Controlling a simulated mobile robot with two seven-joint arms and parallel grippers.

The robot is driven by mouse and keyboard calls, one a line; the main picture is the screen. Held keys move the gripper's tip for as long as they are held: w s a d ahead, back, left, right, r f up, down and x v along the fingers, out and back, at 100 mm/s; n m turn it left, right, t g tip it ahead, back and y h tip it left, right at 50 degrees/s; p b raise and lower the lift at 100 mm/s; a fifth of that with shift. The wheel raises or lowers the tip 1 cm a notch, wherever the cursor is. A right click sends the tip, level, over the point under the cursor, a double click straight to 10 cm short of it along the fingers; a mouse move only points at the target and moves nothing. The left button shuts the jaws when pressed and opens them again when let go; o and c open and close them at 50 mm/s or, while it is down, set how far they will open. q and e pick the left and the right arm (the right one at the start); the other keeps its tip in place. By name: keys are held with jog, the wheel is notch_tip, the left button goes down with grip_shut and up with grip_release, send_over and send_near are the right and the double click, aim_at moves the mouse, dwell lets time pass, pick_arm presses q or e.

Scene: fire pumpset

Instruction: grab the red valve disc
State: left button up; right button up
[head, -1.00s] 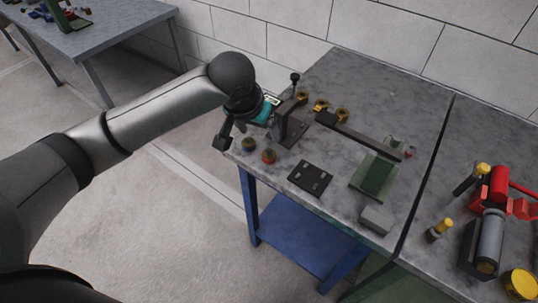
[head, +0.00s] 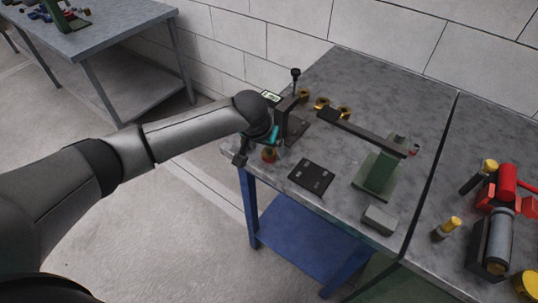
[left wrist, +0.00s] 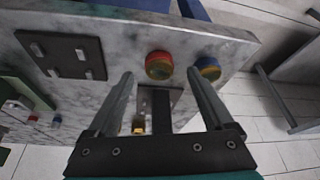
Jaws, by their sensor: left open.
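The red valve disc (head: 268,156), red on top with a yellowish lower rim, sits near the table's left front edge, partly covered by my left gripper (head: 255,155). In the left wrist view the red disc (left wrist: 159,62) appears between the two spread fingertips of that gripper (left wrist: 160,74). The fingers are open and empty; I cannot tell how far above the disc they are. A similar blue disc (left wrist: 208,66) stands beside it, near the right fingertip in the wrist view, and is hidden by the gripper in the head view. My right gripper is not in view.
A dark upright bracket (head: 292,122) stands close behind the left gripper. A black plate with pegs (head: 311,176), a green stand (head: 378,172) and a grey block (head: 379,220) are to the right. Brass fittings (head: 321,103) lie farther back. Bare table surrounds the plate.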

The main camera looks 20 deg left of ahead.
aim_at(268, 154)
pick_arm(q)
jog(key=shift+x, duration=1.3)
jog(key=shift+c, duration=0.2)
jog(key=shift+s, duration=0.1)
grip_shut()
